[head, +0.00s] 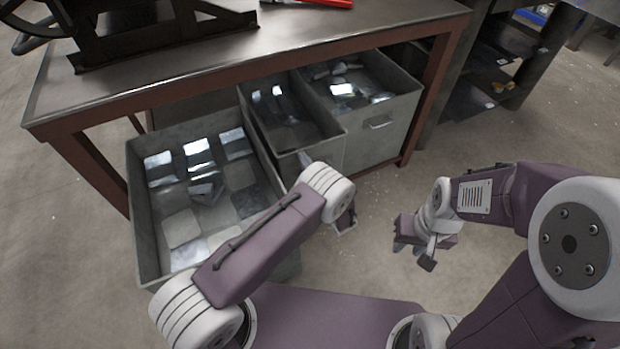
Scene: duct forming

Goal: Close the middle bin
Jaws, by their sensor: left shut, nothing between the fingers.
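The middle bin (328,151) is a grey metal bin under the workbench, between two other bins. It stands pulled out, with its open top and some parts inside showing. My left forearm and wrist cover part of its front. My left gripper (346,222) is in front of the middle and right bins, pointing down, shut and empty; its fingertips are partly hidden by the wrist. I cannot tell whether my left arm touches the bin. My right gripper (414,254) hangs over bare floor further right, apart from the bins, with its fingers apart and empty.
The left bin (138,213) is pulled out furthest and holds several flat metal pieces. The right bin (399,128) has a front handle and also sticks out. The workbench (330,33) has red-brown legs and carries a dark machine.

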